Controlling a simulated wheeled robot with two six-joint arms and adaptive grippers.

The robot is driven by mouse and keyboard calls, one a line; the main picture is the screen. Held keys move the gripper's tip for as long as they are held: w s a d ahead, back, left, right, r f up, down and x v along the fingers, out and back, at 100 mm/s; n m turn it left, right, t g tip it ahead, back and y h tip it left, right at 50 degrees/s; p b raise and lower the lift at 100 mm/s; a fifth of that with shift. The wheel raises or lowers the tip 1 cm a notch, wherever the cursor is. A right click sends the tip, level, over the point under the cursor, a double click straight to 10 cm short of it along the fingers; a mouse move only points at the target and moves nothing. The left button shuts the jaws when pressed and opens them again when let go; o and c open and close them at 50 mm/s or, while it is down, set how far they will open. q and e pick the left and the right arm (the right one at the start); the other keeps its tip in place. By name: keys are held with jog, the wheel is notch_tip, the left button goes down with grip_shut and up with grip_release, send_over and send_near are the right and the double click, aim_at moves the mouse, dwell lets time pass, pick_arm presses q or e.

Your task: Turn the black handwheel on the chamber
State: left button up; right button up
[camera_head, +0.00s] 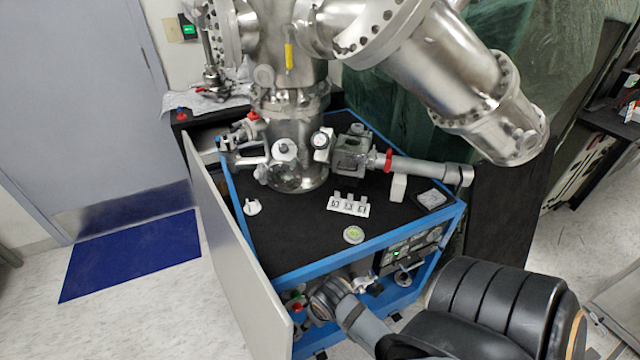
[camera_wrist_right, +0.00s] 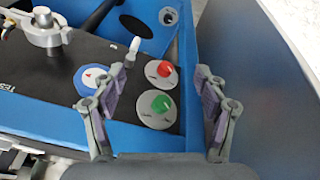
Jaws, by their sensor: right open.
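The silver vacuum chamber (camera_head: 297,165) stands on the blue-framed cart, with flanges, valves and small gauges around it. I cannot clearly pick out a black handwheel in either view. In the right wrist view, a black curved handle or bar (camera_wrist_right: 98,17) shows at the top, partly cut off. My right gripper (camera_wrist_right: 158,75) is open and empty. Between and beyond its fingers are a red knob (camera_wrist_right: 162,71) and a green knob (camera_wrist_right: 160,103) on a dark panel. In the head view, my right arm reaches the cart's lower front opening; its fingertips are hidden. My left gripper is not in view.
The cart's black top (camera_head: 300,235) holds small white blocks and a round level. An open grey door panel (camera_head: 235,250) stands along the cart's left side, close to my right wrist. A big steel tube (camera_head: 450,85) overhangs the upper right. A blue mat (camera_head: 130,255) lies left.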

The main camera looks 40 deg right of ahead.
notch_tip(320, 180, up, 7)
jog(key=w+d+t+h, duration=0.1)
jog(key=m+t+h, duration=0.7)
jog(key=m+h, duration=0.3)
jog(key=h, duration=0.2)
send_near(320, 139)
jog(key=p+x, duration=0.2)
jog(key=x, duration=0.6)
jog(key=shift+w+d, duration=0.25)
jog(key=shift+w+d+f, duration=0.1)
jog(key=shift+w+d, duration=0.35)
jog(key=shift+d, duration=0.15)
jog(key=c, duration=1.2)
jog(key=shift+o, duration=0.2)
jog(key=shift+n+p, duration=0.3)
jog(key=shift+p, duration=0.05)
